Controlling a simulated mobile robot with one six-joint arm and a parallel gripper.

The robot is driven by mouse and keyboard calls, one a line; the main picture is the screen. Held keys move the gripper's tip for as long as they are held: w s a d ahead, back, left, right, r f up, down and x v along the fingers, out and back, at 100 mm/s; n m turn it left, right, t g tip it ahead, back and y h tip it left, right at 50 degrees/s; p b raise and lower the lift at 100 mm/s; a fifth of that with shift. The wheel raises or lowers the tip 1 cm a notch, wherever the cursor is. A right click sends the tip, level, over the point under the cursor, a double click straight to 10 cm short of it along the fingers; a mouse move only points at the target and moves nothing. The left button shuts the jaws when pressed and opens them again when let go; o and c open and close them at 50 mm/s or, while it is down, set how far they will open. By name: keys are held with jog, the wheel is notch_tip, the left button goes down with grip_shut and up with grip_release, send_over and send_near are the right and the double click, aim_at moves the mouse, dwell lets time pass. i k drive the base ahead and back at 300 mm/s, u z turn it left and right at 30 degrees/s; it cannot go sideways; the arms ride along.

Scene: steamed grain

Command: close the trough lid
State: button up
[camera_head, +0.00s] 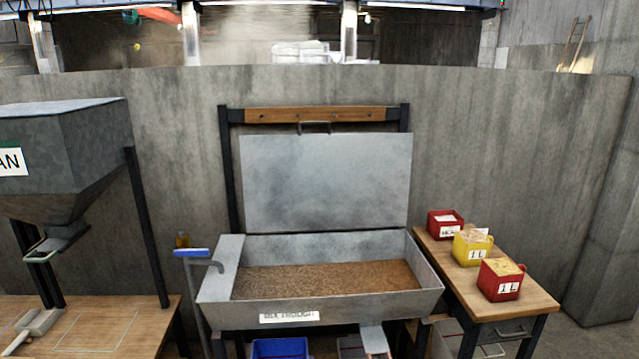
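The grey metal trough (320,312) stands in the middle, with brown grain (325,280) spread over its bottom. Its flat metal lid (325,182) stands open, upright along the trough's back edge. A dark handle (314,128) sits at the lid's top edge, in front of a wooden crossbeam (318,115) between two dark posts. My gripper is not in view.
At right, a wooden table (520,303) holds two red tubs and one yellow tub (472,247). A blue-topped tool (191,252) stands at the trough's left side. A hopper (75,150) hangs over another wooden table at left. Bins sit below the trough.

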aim_at(301, 182)
jog(key=u, duration=0.35)
jog(key=i, duration=0.95)
jog(key=u, duration=1.5)
jog(key=k, duration=0.4)
jog(key=u, duration=0.15)
